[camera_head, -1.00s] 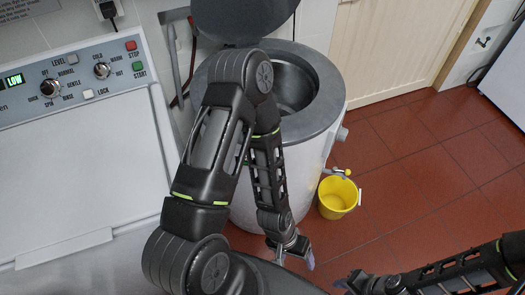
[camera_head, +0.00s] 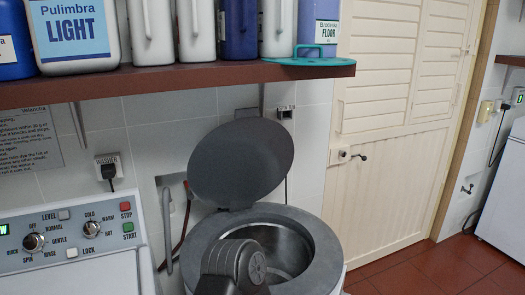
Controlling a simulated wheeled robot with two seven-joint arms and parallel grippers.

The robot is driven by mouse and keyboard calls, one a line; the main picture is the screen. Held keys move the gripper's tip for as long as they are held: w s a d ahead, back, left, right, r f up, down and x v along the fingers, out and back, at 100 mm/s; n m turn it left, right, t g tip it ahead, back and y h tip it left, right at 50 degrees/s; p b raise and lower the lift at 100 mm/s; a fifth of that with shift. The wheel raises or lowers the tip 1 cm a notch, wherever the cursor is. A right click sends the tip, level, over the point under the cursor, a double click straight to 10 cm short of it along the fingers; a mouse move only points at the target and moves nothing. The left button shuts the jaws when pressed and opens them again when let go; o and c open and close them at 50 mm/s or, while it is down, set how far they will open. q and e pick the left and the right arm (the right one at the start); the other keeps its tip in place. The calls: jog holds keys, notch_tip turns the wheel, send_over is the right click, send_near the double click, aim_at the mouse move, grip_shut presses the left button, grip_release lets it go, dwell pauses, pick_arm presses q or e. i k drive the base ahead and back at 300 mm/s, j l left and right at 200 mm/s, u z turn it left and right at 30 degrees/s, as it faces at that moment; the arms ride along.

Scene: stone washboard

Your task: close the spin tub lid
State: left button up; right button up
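The spin tub (camera_head: 315,235) stands at the lower middle of the head view, with a grey rim around a metal drum (camera_head: 285,250). Its round dark grey lid (camera_head: 240,162) is raised, tilted up at the back near the tiled wall. Part of my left arm shows in front of the tub, covering the front left of its rim. Neither gripper is in the frame.
A brown shelf (camera_head: 180,84) with bottles and jugs runs above the lid. A washing machine panel (camera_head: 75,237) is at the lower left. A cream door (camera_head: 400,130) stands behind at right. Red tiled floor (camera_head: 440,275) is clear at the lower right.

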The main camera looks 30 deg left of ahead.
aim_at(238, 163)
jog(key=i+l+z, duration=0.4)
jog(key=i+l, duration=0.2)
jog(key=i+l+z, duration=0.4)
jog(key=i+l, duration=0.35)
jog(key=i, duration=0.4)
jog(key=i+l+u, duration=0.1)
jog(key=i, duration=0.4)
jog(key=i+l, duration=0.15)
jog(key=i, duration=0.3)
jog(key=i+j+u, duration=0.25)
jog(key=u, duration=0.15)
jog(key=i+j+u, duration=0.15)
jog(key=i+u, duration=0.5)
jog(key=u, duration=0.2)
jog(key=i+u, duration=0.45)
jog(key=i+l+u, duration=0.2)
jog(key=u, duration=0.2)
jog(key=i+l+u, duration=0.25)
jog(key=u, duration=0.2)
jog(key=i+j+u, duration=0.1)
jog(key=i+u, duration=0.8)
jog(key=k+l, duration=0.05)
